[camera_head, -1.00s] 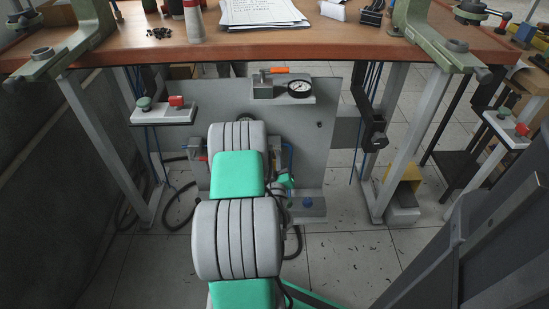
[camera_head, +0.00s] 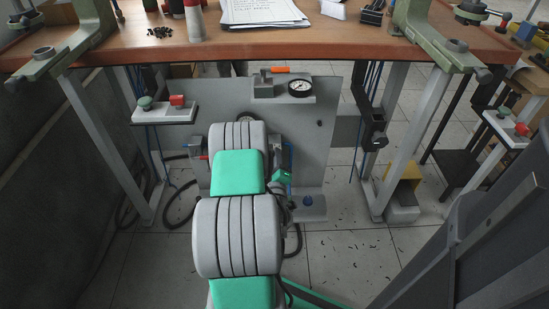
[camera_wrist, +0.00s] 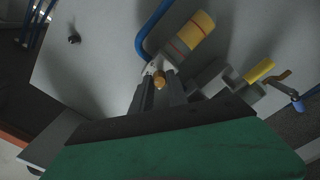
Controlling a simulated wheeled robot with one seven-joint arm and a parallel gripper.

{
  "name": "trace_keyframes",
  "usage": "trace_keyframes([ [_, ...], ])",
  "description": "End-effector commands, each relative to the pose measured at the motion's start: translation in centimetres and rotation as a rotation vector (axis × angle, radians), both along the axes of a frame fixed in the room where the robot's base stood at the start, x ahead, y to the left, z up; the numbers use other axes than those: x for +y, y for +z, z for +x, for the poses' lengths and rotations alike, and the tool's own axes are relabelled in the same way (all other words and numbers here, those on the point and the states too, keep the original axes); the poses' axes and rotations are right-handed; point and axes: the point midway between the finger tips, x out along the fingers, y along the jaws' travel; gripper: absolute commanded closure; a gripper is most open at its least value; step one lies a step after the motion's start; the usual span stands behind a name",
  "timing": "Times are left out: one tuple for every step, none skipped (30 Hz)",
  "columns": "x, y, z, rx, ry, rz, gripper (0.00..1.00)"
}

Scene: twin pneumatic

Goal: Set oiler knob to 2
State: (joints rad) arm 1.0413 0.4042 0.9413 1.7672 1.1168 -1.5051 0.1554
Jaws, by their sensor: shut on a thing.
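In the wrist view my gripper (camera_wrist: 160,88) is shut on a small brass-coloured knob (camera_wrist: 160,79), which I take to be the oiler knob. The knob sits between the two dark fingertips, close to the grey panel (camera_wrist: 100,60). Just beyond it is a cylinder with a yellowish bowl and thin red lines (camera_wrist: 192,36), beside a blue hose (camera_wrist: 143,38). No numbers or mark on the knob can be read. In the head view my own arm hides the gripper and the knob.
The grey panel (camera_head: 310,150) stands under the wooden workbench (camera_head: 330,45). A gauge (camera_head: 299,87) and an orange-handled valve (camera_head: 280,70) are on its upper shelf. A yellow-handled part (camera_wrist: 260,71) and a lever (camera_wrist: 285,80) lie right of my gripper.

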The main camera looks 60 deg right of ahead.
Motion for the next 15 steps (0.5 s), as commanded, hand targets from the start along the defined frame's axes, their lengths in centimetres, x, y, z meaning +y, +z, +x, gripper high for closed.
trace_keyframes([
  [0.03, -0.01, 0.05, 0.001, 0.001, 0.0, 1.0],
  [0.03, -0.01, 0.05, 0.0, 0.001, 0.0, 1.0],
  [0.03, -0.02, 0.04, 0.0, 0.001, 0.0, 1.0],
  [0.03, -0.01, 0.05, 0.0, 0.001, 0.0, 1.0],
  [0.03, -0.01, 0.05, 0.0, 0.001, 0.0, 1.0],
  [0.03, -0.01, 0.05, 0.0, 0.001, 0.0, 1.0],
  [0.03, -0.01, 0.05, 0.0, 0.001, 0.0, 1.0],
  [0.03, -0.01, 0.05, -0.001, 0.001, 0.001, 1.0],
  [0.03, -0.01, 0.05, -0.001, 0.001, 0.001, 0.78],
  [0.03, -0.01, 0.05, -0.001, 0.001, 0.001, 0.76],
  [0.03, -0.02, 0.04, -0.001, 0.001, 0.001, 0.73],
  [0.03, -0.02, 0.04, -0.001, 0.001, 0.001, 0.7],
  [0.03, -0.02, 0.04, -0.001, 0.001, 0.001, 0.68],
  [0.03, -0.01, 0.03, -0.001, 0.001, 0.001, 0.65],
  [0.02, -0.01, 0.03, -0.001, 0.001, 0.001, 0.62],
])
